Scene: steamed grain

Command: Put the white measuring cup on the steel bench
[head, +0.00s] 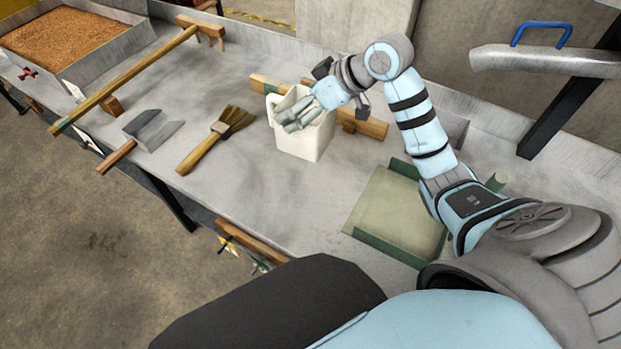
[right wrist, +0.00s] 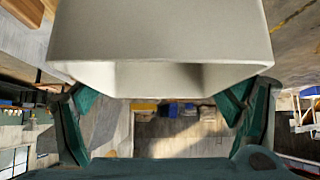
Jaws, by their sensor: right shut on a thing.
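The white measuring cup (head: 302,140) is upright at the middle of the steel bench (head: 262,205) in the head view. I cannot tell whether its base touches the bench top or is slightly above it. My right gripper (head: 298,116) reaches over the cup's top and is shut on it. In the right wrist view the cup (right wrist: 160,35) fills the top middle, between the two green fingers of the right gripper (right wrist: 160,100). The gripper hides part of the cup's rim. My left gripper is in neither view.
A brush (head: 214,140), a scoop (head: 150,130) and a long wooden rake (head: 125,80) lie left of the cup. A wooden bar (head: 362,123) lies behind it. A green-edged tray (head: 395,212) is at right. A grain bin (head: 65,40) stands far left. Bare bench lies in front.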

